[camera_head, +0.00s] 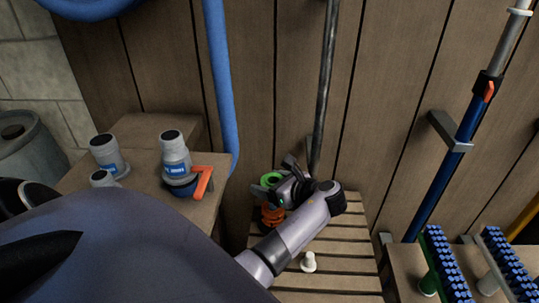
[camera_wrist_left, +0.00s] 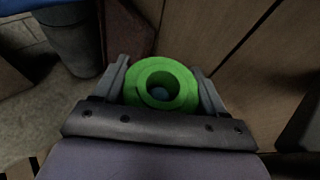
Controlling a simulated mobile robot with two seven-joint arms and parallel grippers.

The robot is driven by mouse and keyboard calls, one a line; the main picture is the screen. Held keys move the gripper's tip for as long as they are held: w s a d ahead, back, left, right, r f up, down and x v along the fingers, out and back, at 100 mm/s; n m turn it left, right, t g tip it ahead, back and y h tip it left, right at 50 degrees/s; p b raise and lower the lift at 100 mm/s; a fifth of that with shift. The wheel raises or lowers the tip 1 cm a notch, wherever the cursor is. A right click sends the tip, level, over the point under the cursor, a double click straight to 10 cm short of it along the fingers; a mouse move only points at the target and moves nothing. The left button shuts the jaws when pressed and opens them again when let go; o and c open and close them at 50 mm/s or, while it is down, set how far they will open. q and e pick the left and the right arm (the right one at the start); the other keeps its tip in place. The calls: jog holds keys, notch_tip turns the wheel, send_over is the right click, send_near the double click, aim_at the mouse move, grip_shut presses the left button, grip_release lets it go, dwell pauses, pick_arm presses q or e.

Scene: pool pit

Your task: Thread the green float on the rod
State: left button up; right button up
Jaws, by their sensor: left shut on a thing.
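My left gripper (camera_head: 284,186) is shut on the green float (camera_head: 268,179), a short ring with a hole through it. In the left wrist view the float (camera_wrist_left: 173,66) sits between the two fingers (camera_wrist_left: 162,85), its hole facing the camera. A small bluish-grey spot shows inside the hole; I cannot tell whether it is a rod's end. An orange ringed piece (camera_head: 271,216) stands below the float in the head view, partly hidden by my arm. A grey metal rod (camera_head: 326,80) rises behind the gripper; its lower end is hidden. My right gripper is not identifiable.
A slatted bench (camera_head: 340,249) lies under the gripper, with a white knob-like piece (camera_head: 308,262) on it. A wooden table (camera_head: 142,187) at left holds grey bottles (camera_head: 174,154) and an orange-handled item (camera_head: 202,180). Brushes (camera_head: 443,262) lie at right. A plank wall (camera_head: 275,60) stands behind.

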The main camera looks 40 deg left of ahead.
pick_arm(q)
notch_tip(320, 180, down, 3)
jog(key=shift+r+b, duration=0.1)
jog(key=shift+b, duration=0.6)
jog(key=shift+f, duration=0.2)
dwell(0.4)
jog(key=shift+f, duration=0.7)
jog(key=o, duration=1.1)
